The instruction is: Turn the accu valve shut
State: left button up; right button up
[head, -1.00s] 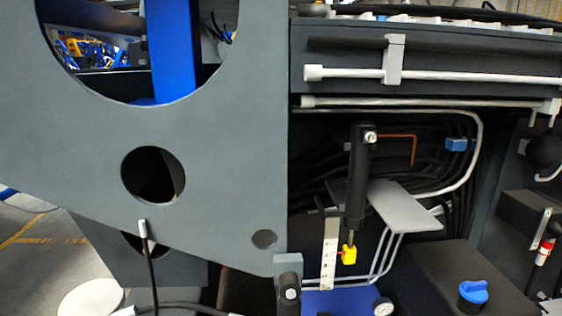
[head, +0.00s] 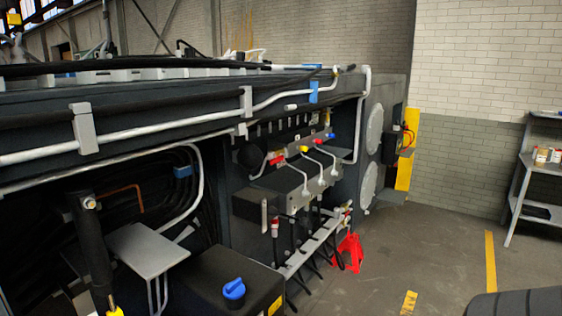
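Neither of my grippers shows in the head view. I cannot tell for sure which part is the accu valve. A black upright cylinder (head: 91,252) stands at the left of the chassis bay, with a yellow piece (head: 115,311) at its foot, cut by the bottom edge. A valve block (head: 285,185) further right carries a red handle (head: 276,159), a yellow handle (head: 303,149) and further small coloured parts. Their exact positions are too small to read.
A black tank with a blue cap (head: 234,289) sits front centre, beside a grey plate (head: 147,249). A red stand (head: 350,252) is on the floor by the chassis. Open floor (head: 425,245) lies to the right, with shelves (head: 540,170) at the far right and a dark rounded object at bottom right.

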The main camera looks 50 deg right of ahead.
aim_at(280, 158)
jog(key=z, duration=1.5)
jog(key=i+l+u, duration=0.1)
jog(key=u, duration=0.25)
jog(key=i+l+u, duration=0.1)
jog(key=u, duration=0.3)
jog(key=i+l+u, duration=0.15)
jog(key=u, duration=0.2)
jog(key=i+l+u, duration=0.15)
jog(key=l, duration=0.2)
jog(key=i+l+u, duration=0.15)
jog(key=l, duration=0.2)
jog(key=i+l+u, duration=0.15)
jog(key=l, duration=0.2)
jog(key=k, duration=0.05)
